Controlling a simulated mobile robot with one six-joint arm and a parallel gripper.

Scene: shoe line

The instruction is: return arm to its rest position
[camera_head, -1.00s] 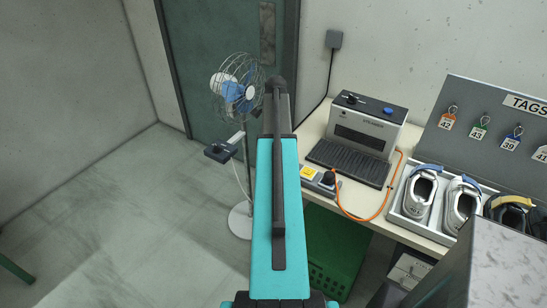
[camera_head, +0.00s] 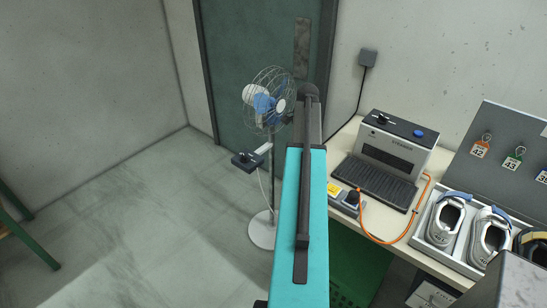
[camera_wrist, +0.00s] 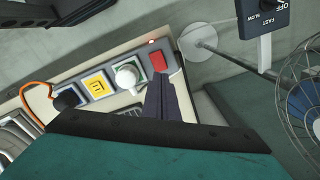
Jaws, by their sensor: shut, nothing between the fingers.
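My arm's teal link (camera_head: 300,230) stands in the middle of the head view and hides part of the bench's left end; the fingers do not show there. In the wrist view my gripper (camera_wrist: 162,80) is shut and empty, its dark fingers together. Its tips appear just below a red switch (camera_wrist: 158,62) on a control strip, but I cannot tell the gap between them.
A wire-cage fan (camera_head: 268,100) with a control box (camera_head: 248,160) stands left of my arm. The bench (camera_head: 400,232) holds a grey machine (camera_head: 395,155) with an orange cable (camera_head: 412,215) and a tray (camera_head: 462,258) of shoes. A green crate (camera_head: 360,265) is below. Floor at left is largely clear.

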